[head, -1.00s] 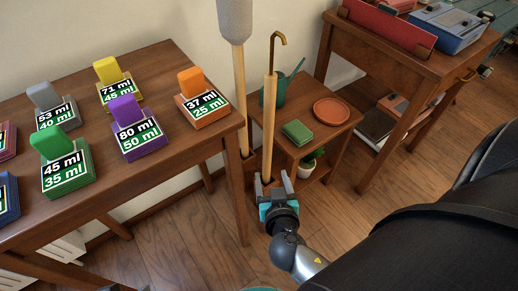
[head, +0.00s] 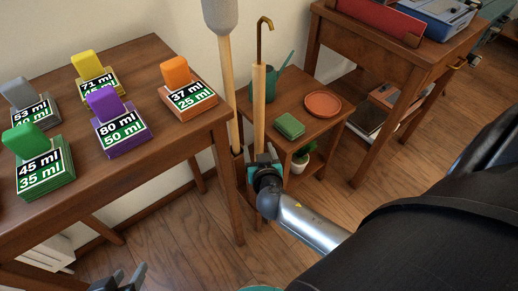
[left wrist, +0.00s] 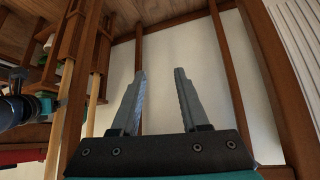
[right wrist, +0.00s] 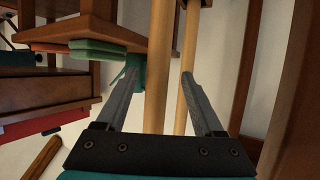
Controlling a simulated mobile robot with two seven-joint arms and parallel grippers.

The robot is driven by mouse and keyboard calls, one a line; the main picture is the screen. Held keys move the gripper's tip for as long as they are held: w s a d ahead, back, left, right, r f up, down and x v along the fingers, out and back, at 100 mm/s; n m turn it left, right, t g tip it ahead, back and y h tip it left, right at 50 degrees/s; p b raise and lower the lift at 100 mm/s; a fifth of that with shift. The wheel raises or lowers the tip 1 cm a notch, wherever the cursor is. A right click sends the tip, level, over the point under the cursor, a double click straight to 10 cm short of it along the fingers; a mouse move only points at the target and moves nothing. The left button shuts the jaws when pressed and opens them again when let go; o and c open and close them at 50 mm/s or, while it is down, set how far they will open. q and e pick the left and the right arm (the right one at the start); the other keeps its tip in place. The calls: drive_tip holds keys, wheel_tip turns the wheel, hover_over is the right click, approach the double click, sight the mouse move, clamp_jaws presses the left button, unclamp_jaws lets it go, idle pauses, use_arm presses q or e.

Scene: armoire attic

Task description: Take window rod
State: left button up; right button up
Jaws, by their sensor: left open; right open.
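The window rod (head: 259,105), a pale wooden pole with a brass hook on top, stands upright between the left table and a low shelf. My right gripper (head: 264,165) is at its lower part. In the right wrist view the rod (right wrist: 157,70) passes between the open jaws (right wrist: 159,85), with no clear sign of contact. My left gripper (head: 122,281) is at the bottom left of the head view, low in front of the table. In the left wrist view its jaws (left wrist: 160,75) are open and empty, facing the wall. The rod's foot is hidden by my right gripper.
A second pole with a grey head (head: 220,15) stands close left of the rod. The low shelf (head: 330,120) holds a green watering can (head: 270,85), a green block and an orange dish. A wooden desk (head: 385,55) stands at right.

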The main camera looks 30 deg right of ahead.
sight(257, 142)
drive_tip(key=shift+b+x, duration=0.45)
drive_tip(key=shift+x, duration=0.8)
use_arm(q)
drive_tip(key=shift+w+d+r+t+h+b, duration=0.1)
drive_tip(key=shift+w+d+t+h, duration=0.2)
drive_tip(key=shift+w+d+t, duration=0.25)
drive_tip(key=shift+w+d+f+t+h+b, duration=0.1)
drive_tip(key=shift+w+d+t+h+b, duration=0.15)
drive_tip(key=shift+d+t, duration=0.35)
drive_tip(key=shift+w+d+r+t+h, duration=0.1)
drive_tip(key=shift+w+d+t+h, duration=0.25)
drive_tip(key=shift+d, duration=0.4)
use_arm(e)
drive_tip(key=shift+x, duration=1)
drive_tip(key=shift+d+r, duration=0.1)
clamp_jaws()
